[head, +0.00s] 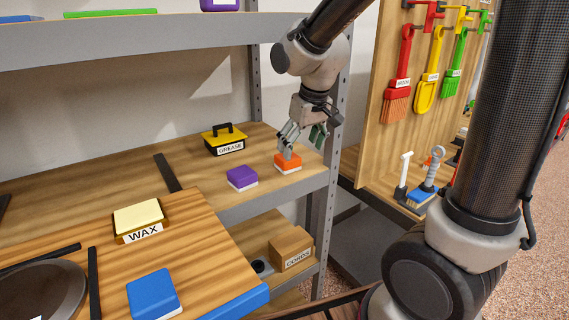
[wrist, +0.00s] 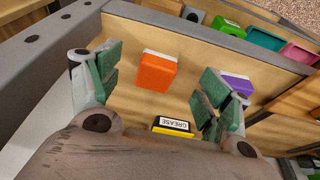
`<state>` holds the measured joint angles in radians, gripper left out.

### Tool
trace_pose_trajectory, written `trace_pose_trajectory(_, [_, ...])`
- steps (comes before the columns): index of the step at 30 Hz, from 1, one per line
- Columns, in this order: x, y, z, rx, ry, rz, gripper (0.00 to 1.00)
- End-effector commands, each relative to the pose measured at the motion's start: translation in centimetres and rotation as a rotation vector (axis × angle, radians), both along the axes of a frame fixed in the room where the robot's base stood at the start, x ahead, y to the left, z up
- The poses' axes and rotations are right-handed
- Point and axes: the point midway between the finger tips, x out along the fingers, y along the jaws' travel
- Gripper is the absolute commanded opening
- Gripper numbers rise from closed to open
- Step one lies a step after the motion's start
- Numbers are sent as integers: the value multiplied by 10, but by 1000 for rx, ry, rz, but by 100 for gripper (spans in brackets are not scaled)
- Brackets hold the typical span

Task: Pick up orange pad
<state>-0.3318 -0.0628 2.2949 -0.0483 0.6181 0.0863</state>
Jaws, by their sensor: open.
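The orange pad (head: 287,164), with a white underside, lies on the wooden shelf near its right end. In the wrist view the orange pad (wrist: 157,72) sits ahead of my gripper, between the lines of its two fingers and nearer the left one. My gripper (head: 300,137) is just above the pad in the head view, its fingers pointing down. In the wrist view my gripper (wrist: 158,85) has its green-padded fingers wide apart with nothing held. Whether a finger touches the pad cannot be told.
A purple pad (head: 242,178) lies left of the orange one, and it shows by the right finger in the wrist view (wrist: 236,83). A GREASE box (head: 225,141) stands behind. A steel post (head: 333,170) borders the shelf's right end. Blue pad (head: 153,293) and WAX holder (head: 140,219) are in front.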

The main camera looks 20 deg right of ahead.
Motion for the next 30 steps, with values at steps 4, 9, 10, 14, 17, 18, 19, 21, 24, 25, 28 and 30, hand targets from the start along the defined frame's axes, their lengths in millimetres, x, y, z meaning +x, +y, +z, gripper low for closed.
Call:
trace_pose_trajectory(4, [32,13,4,34,-83,-12,79])
trace_pose_trajectory(9, [41,15,-13,38,-91,-17,79])
trace_pose_trajectory(10, [42,15,-17,38,-90,-17,79])
trace_pose_trajectory(14, [47,16,-35,38,-89,-18,79])
trace_pose_trajectory(17, [52,17,-50,38,-89,-18,79])
trace_pose_trajectory(18, [54,18,-55,38,-90,-18,79])
trace_pose_trajectory(19, [56,18,-58,39,-91,-18,79])
trace_pose_trajectory(21, [58,18,-63,39,-91,-18,79])
trace_pose_trajectory(24, [59,19,-64,40,-94,-17,79])
trace_pose_trajectory(25, [59,19,-64,40,-94,-18,79])
trace_pose_trajectory(28, [59,19,-64,39,-94,-18,79])
trace_pose_trajectory(30, [59,19,-64,39,-93,-18,68])
